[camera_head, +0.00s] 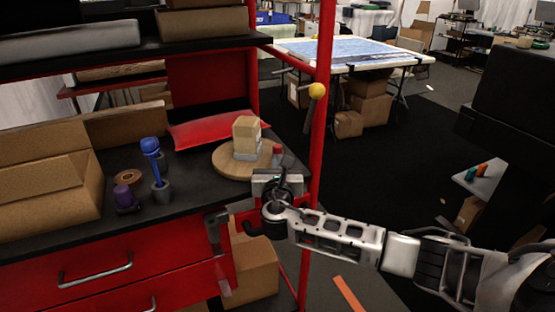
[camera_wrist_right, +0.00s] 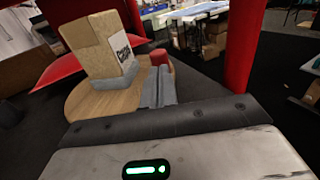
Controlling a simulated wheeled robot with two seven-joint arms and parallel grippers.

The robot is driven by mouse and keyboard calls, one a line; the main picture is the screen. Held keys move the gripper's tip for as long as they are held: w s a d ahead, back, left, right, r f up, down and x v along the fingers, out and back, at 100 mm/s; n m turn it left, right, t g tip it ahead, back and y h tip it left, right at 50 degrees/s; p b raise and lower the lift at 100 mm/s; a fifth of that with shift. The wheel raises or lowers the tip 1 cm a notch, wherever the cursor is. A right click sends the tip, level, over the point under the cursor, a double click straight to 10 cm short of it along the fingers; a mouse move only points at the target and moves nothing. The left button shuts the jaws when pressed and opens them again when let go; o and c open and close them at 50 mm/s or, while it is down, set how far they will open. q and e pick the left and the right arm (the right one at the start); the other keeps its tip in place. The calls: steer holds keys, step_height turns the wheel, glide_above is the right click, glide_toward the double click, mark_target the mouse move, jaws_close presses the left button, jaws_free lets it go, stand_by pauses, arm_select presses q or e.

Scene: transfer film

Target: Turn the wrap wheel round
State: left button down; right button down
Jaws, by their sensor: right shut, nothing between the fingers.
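The wrap wheel (camera_head: 225,165) is a flat round wooden disc on the dark bench top. A cardboard box (camera_head: 246,133) with a grey lower part stands on it. A red peg (camera_head: 278,150) stands at the disc's right edge. My right gripper (camera_head: 275,166) is at the bench's right edge, just in front of the peg. In the right wrist view, the shut, empty grey fingers (camera_wrist_right: 159,88) lie over the wheel (camera_wrist_right: 92,100), beside the box (camera_wrist_right: 95,45). The red peg (camera_wrist_right: 161,60) shows just beyond them, partly hidden; I cannot tell whether they touch. My left gripper is not in view.
A red post (camera_head: 322,60) with a yellow ball knob (camera_head: 317,90) rises right of the wheel. A red packet (camera_head: 212,129) lies behind it. A blue-topped tool (camera_head: 150,147), a purple item (camera_head: 124,198) and cardboard boxes (camera_head: 45,195) stand to the left.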

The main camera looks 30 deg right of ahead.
steer(key=shift+w+d, duration=0.35)
steer(key=shift+w, duration=0.3)
steer(key=shift+d, duration=0.15)
steer(key=shift+w+d+n+t+y, duration=0.25)
steer(key=shift+d+n+t+y, duration=0.3)
steer(key=shift+y, duration=0.45)
steer(key=shift+a, duration=0.15)
